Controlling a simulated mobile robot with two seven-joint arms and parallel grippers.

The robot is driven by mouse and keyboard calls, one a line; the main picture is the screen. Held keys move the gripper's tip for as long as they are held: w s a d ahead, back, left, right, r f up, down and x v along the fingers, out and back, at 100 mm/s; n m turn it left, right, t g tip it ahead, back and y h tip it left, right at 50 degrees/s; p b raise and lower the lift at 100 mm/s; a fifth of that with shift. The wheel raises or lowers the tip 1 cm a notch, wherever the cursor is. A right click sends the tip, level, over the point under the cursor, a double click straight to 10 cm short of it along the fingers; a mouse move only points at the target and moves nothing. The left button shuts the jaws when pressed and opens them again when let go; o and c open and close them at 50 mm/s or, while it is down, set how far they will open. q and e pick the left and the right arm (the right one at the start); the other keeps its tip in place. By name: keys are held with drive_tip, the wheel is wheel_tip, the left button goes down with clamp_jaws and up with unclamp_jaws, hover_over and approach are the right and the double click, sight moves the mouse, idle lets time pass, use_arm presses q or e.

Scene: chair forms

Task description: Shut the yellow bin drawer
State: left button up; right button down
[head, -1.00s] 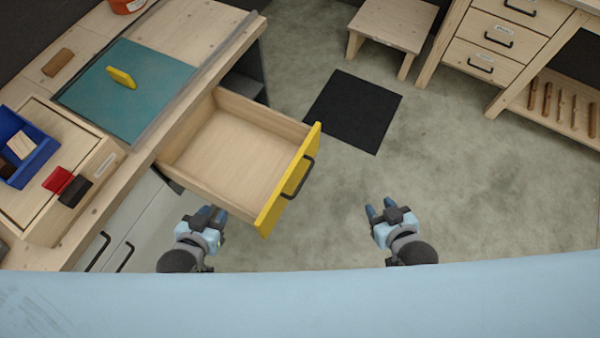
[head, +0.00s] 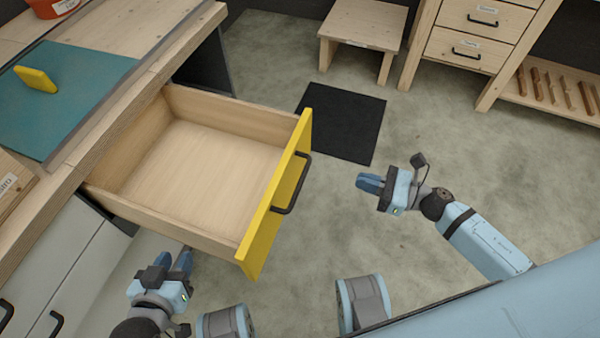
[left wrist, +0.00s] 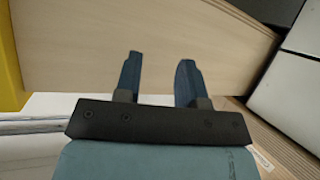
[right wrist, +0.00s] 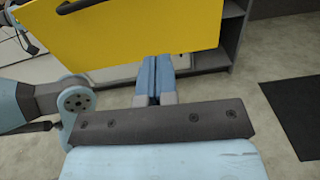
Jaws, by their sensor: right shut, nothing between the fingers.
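The yellow-fronted bin drawer (head: 262,225) is pulled far out of the workbench and looks empty inside. Its black handle (head: 292,184) is on the yellow front. My right gripper (head: 369,183) is shut and empty, to the right of the yellow front and apart from it. In the right wrist view the yellow front (right wrist: 150,30) stands beyond the shut fingers (right wrist: 156,75). My left gripper (head: 174,262) is below the drawer's near side, left of the yellow front. In the left wrist view its fingers (left wrist: 157,75) are apart with nothing between them, before the wooden drawer side (left wrist: 180,40).
A teal mat (head: 70,95) with a yellow block (head: 36,79) lies on the workbench. A black floor mat (head: 342,120) and a wooden stool (head: 362,25) are beyond the drawer. Open floor lies right of the yellow front.

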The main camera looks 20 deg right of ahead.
sight(297, 162)
drive_tip(key=shift+n, duration=0.3)
drive_tip(key=x, duration=1.4)
drive_tip(key=shift+s+f, duration=0.1)
drive_tip(key=shift+a, duration=0.15)
